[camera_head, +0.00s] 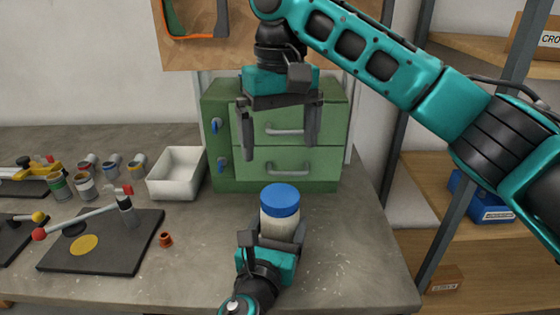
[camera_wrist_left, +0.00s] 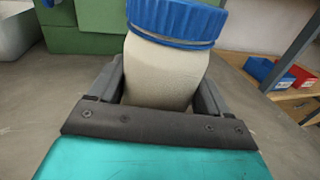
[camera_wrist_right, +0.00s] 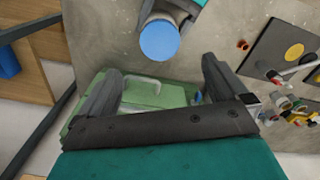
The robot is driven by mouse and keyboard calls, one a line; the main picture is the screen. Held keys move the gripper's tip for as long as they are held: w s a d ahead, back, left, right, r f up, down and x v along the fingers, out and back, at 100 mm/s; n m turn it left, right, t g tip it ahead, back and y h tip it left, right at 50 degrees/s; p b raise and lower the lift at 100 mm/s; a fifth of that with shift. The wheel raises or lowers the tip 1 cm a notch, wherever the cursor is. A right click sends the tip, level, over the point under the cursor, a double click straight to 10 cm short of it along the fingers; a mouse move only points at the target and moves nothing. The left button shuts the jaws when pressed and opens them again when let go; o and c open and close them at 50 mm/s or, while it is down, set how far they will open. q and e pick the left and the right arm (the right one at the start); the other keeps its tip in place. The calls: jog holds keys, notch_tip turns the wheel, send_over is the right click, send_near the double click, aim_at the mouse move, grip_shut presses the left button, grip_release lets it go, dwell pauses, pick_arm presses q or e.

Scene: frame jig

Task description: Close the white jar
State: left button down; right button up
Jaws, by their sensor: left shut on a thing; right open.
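The white jar (camera_head: 279,226) stands upright at the front middle of the table with a blue lid (camera_head: 281,199) on its top. My left gripper (camera_head: 275,234) is shut around the jar's body from the near side. In the left wrist view the jar (camera_wrist_left: 163,75) fills the space between the fingers, and the lid (camera_wrist_left: 176,20) sits over its mouth, looking slightly tilted. How tightly the lid is seated I cannot tell. My right gripper (camera_head: 280,150) is open and empty, above and behind the jar, in front of the green cabinet. The right wrist view shows the lid (camera_wrist_right: 159,39) beyond its fingers.
A green drawer cabinet (camera_head: 277,188) stands behind the jar. A white open bin (camera_head: 176,174) is to its left. Toggle clamps on dark plates (camera_head: 100,255), several small cans (camera_head: 85,184) and a small orange-brown part (camera_head: 166,240) lie on the left. The table right of the jar is clear.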

jog(key=shift+r, duration=0.9)
pick_arm(q)
grip_release()
jog(key=shift+s, duration=0.1)
jog(key=v, duration=1.2)
jog(key=shift+s+a+p, duration=0.1)
jog(key=shift+s+p, duration=0.25)
jog(key=shift+p, duration=0.05)
pick_arm(e)
jog(key=shift+r, duration=0.4)
